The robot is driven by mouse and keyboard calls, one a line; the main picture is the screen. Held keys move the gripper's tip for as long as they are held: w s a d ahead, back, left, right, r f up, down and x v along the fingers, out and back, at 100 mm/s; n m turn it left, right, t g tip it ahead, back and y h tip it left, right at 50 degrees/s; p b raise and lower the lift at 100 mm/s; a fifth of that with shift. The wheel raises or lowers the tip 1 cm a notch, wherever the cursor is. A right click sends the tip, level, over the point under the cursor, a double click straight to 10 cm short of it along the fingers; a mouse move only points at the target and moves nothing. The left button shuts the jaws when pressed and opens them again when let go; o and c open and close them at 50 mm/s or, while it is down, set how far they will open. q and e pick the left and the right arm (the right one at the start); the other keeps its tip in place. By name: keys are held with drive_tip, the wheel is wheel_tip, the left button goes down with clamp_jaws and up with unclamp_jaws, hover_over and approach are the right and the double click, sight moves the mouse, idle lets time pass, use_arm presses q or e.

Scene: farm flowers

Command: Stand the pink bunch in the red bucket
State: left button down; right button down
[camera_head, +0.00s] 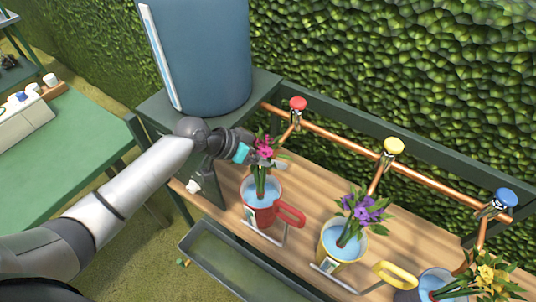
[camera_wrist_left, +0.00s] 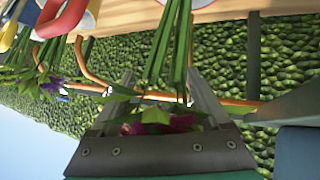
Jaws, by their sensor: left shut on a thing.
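The pink bunch (camera_head: 265,147) is held upright over the red bucket (camera_head: 262,216), with its green stems pointing down. In the head view the stems overlap the water-filled mouth of the bucket; I cannot tell how far in their ends are. My left gripper (camera_head: 260,154) is shut on the bunch near its flowers and comes in from the left. The left wrist view shows the stems (camera_wrist_left: 167,45) running between the fingers, with dark pink petals (camera_wrist_left: 165,124) close to the camera. The red bucket's handle points right. My right gripper is not in view.
A yellow bucket (camera_head: 335,255) with a purple bunch (camera_head: 360,212) and a blue bucket (camera_head: 440,284) with a yellow bunch (camera_head: 492,279) stand to the right. A copper pipe with red (camera_head: 298,103), yellow (camera_head: 394,146) and blue (camera_head: 505,197) taps runs behind. A large blue barrel (camera_head: 205,55) stands behind my arm.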

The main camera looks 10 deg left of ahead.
use_arm(q)
unclamp_jaws()
idle(0.3)
idle(0.3)
